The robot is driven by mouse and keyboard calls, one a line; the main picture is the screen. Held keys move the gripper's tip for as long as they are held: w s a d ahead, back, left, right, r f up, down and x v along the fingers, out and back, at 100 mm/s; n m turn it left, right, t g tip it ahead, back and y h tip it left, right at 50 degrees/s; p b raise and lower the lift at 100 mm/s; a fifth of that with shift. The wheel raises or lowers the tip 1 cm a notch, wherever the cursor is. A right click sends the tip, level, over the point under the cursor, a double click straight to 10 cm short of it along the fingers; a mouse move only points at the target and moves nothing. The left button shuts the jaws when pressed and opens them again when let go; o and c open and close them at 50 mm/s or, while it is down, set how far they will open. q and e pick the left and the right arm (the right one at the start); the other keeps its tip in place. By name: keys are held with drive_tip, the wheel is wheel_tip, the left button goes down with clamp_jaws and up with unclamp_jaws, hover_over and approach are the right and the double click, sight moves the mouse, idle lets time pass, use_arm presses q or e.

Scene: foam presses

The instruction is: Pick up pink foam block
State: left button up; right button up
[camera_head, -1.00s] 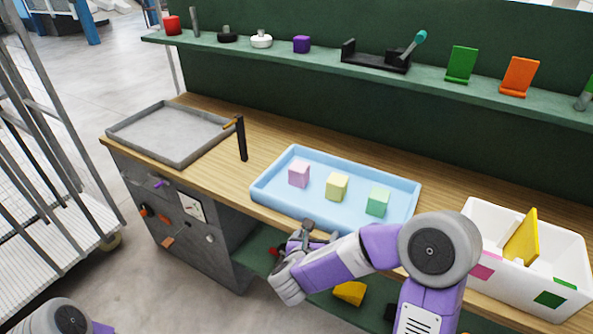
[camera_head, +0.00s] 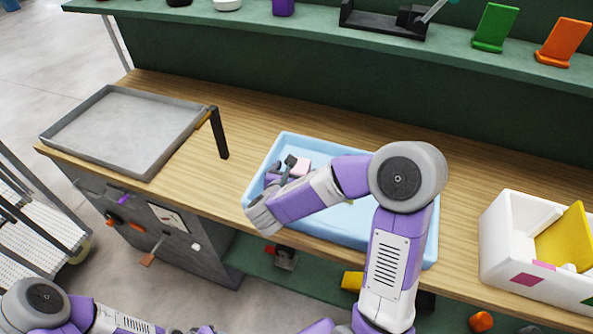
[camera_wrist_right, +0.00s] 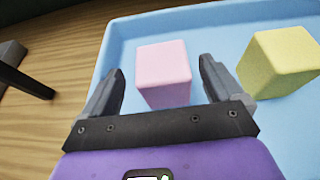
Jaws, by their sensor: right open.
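The pink foam block (camera_wrist_right: 163,74) lies in the light blue tray (camera_head: 287,139). In the right wrist view it sits between and just beyond the two fingertips of my right gripper (camera_wrist_right: 160,80), which is open and empty. In the head view the pink block (camera_head: 301,167) shows only in part beside my right gripper (camera_head: 281,170), which is over the tray's left end. The yellow foam block (camera_wrist_right: 279,62) lies in the tray right of the right finger. My left gripper is not clearly in view; only parts of my left arm show at the bottom left.
A white bin (camera_head: 505,250) with a yellow piece stands at the right. A green shelf (camera_head: 330,30) with phone-stand-like parts runs behind. Wooden table between them is clear.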

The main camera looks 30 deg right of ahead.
sight(299, 166)
drive_tip(key=x, duration=0.4)
drive_tip(key=shift+s+d, duration=0.1)
drive_tip(key=shift+d, duration=0.1)
drive_tip(key=c, duration=1)
wheel_tip(299, 166, up, 10)
drive_tip(key=p, duration=0.2)
drive_tip(key=shift+p, duration=0.3)
